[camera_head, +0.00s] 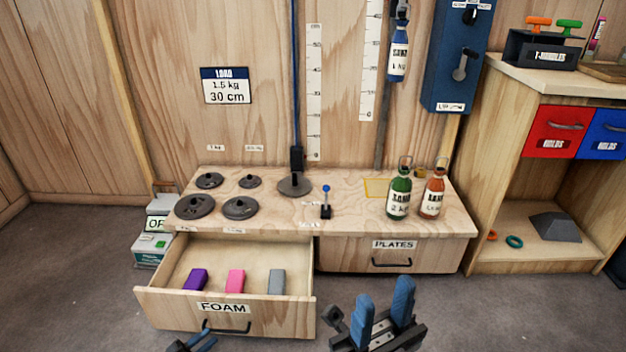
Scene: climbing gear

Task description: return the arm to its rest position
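My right gripper (384,292) is at the bottom centre-right, its two blue fingers pointing up with a gap between them and nothing in it. It appears in front of the bench, below the shut PLATES drawer (350,254). My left gripper (196,342) shows only in part at the bottom edge, close to the dark handle (226,329) of the FOAM drawer (165,301). Most of it is cut off by the frame, so its finger opening and any contact with the handle cannot be told.
The FOAM drawer is pulled out, holding purple (196,279), pink (235,281) and grey (277,282) blocks. The bench top (350,215) carries several dark plates, a blue-knobbed lever (326,200), a green bottle (399,195) and an orange bottle (433,195). A shelf unit (505,150) stands right.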

